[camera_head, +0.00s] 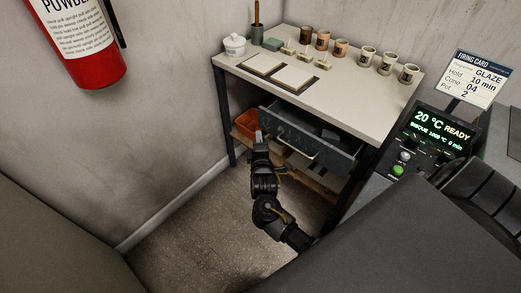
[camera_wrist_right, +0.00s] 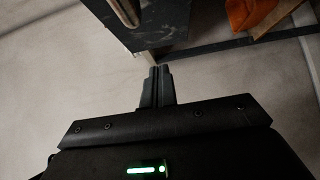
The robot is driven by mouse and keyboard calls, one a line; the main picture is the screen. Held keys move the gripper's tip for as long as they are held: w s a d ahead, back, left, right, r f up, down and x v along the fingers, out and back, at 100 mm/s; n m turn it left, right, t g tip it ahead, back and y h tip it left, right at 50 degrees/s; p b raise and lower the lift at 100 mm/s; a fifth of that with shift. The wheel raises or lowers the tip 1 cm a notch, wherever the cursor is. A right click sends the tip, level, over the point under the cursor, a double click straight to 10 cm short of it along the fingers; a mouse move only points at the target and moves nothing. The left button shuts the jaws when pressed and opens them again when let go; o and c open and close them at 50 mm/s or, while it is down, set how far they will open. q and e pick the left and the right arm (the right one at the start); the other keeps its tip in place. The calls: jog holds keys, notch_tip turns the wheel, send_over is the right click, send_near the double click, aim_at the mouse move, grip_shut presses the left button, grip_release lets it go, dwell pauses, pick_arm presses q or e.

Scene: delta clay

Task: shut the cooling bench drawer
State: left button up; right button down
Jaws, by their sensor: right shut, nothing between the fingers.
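The cooling bench (camera_head: 345,105) stands against the far corner. Its dark grey drawer (camera_head: 325,158) is pulled out, with its inside partly showing and a pale bar handle (camera_head: 298,153) on its front. In the right wrist view the drawer's dark, scuffed front (camera_wrist_right: 165,22) and its handle (camera_wrist_right: 124,10) show at the top. My right gripper (camera_head: 260,143) is in front of the drawer's left part in the head view. In the right wrist view its fingertips (camera_wrist_right: 160,70) are together and empty, just short of the drawer; I cannot tell whether they touch it. My left gripper is not in view.
Cups (camera_head: 367,56), tiles (camera_head: 292,78) and a lidded jar (camera_head: 235,46) stand on the bench top. A kiln controller (camera_head: 430,135) is at the right. The floor (camera_head: 200,225) left of my arm is clear.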

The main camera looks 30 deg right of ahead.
aim_at(265, 122)
jog(key=w+d, duration=0.1)
jog(key=d, duration=0.2)
jog(key=shift+w+d, duration=0.15)
jog(key=shift+w, duration=0.25)
jog(key=shift+w+d, duration=0.15)
jog(key=shift+d, duration=0.35)
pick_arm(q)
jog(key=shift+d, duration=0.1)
